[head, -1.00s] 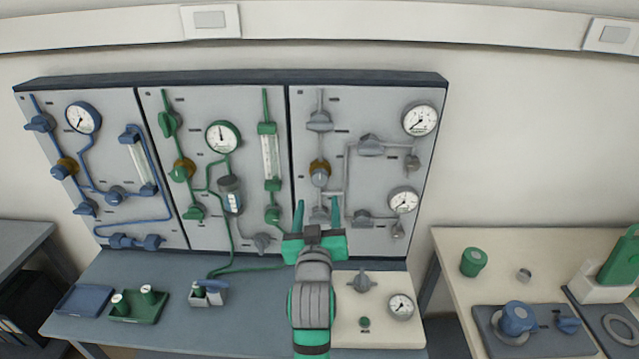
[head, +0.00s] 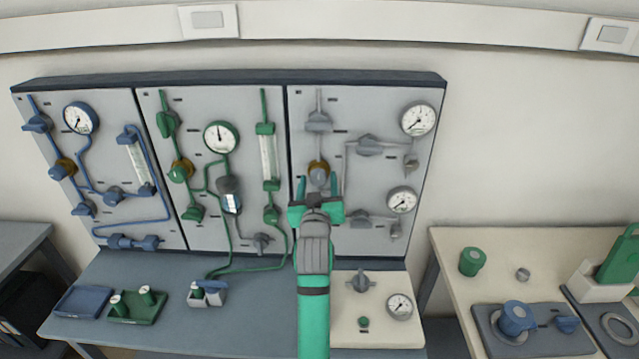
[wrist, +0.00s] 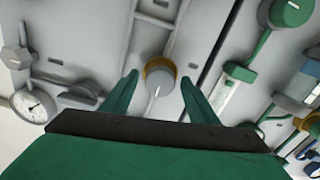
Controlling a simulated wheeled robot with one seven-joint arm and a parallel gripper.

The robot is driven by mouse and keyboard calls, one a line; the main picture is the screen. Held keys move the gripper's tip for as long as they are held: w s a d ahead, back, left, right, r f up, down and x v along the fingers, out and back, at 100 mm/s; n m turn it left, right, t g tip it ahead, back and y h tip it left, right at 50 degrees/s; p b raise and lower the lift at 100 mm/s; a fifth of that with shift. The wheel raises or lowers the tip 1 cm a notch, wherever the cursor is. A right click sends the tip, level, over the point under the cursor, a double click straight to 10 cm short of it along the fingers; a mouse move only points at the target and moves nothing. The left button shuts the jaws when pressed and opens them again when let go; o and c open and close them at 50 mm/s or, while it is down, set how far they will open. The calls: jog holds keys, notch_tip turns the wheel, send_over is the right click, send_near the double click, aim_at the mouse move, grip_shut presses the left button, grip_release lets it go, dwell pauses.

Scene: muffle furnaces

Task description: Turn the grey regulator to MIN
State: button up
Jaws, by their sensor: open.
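The grey regulator (head: 318,174) is a round grey knob on a brass collar, on the right-hand grey panel (head: 375,95). In the wrist view the regulator (wrist: 159,80) shows a pale pointer line on its face; a MIN mark is too small to read. My gripper (head: 317,181) is open and empty in front of that panel. In both views its two green fingers appear on either side of the knob. In the wrist view the fingertips (wrist: 159,76) point at it; I cannot tell how much depth separates them.
Grey valves (head: 318,122), (head: 360,219) and gauges (head: 401,200) sit around the regulator. The green panel (head: 205,95) adjoins on the left. Below, a cream box (head: 345,312) with a grey knob and gauge stands on the bench. Open air lies before the panels.

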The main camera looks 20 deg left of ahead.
jog(key=shift+s+a, duration=0.1)
jog(key=shift+c, duration=0.6)
jog(key=c, duration=0.9)
jog(key=n, duration=1.2)
jog(key=shift+d+n, duration=0.3)
jog(key=n, duration=0.5)
jog(key=shift+a+n, duration=0.1)
jog(key=shift+n, duration=0.2)
